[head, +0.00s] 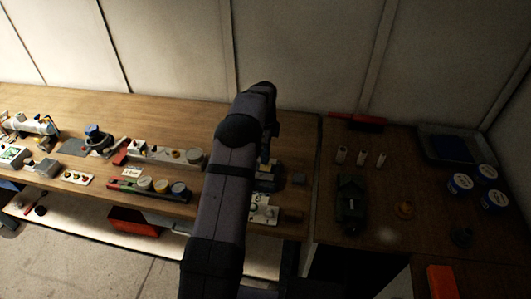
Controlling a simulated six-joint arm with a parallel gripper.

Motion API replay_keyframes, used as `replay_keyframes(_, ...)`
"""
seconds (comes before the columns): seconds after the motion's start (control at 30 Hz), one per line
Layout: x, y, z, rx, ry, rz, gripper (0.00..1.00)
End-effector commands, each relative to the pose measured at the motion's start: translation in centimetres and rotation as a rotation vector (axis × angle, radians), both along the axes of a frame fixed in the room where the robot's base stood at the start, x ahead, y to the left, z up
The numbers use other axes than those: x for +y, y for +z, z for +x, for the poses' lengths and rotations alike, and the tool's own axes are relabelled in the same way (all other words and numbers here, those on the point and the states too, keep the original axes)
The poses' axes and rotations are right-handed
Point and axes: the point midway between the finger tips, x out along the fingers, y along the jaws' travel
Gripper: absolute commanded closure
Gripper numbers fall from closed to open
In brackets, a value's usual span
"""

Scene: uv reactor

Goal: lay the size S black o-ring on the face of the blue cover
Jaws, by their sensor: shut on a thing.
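My dark arm reaches up the middle of the head view and bends over the right end of the long wooden bench. My gripper is hidden behind the arm, so its jaws and anything in them cannot be seen. I cannot make out the size S black o-ring anywhere. A small blue part (93,131) sits on a grey device at the left of the bench, but it is too small to tell if it is the blue cover. Other dark and bluish pieces (268,170) show just right of the arm, partly hidden and unclear.
The long bench (170,112) carries a rack with round pots (178,188) and a white board with coloured knobs (78,178). On the right table are white-and-blue tubs (460,183), a dark tray (450,147), small white bottles (361,158) and a dark green device (350,203).

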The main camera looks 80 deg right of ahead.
Motion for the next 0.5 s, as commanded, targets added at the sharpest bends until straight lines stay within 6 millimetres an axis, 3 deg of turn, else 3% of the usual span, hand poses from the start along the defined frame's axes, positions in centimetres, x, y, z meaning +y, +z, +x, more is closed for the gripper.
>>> replay_keyframes(0.5, 0.0, -3.3, 0.0, 0.0, 0.0, 0.0, 1.0)
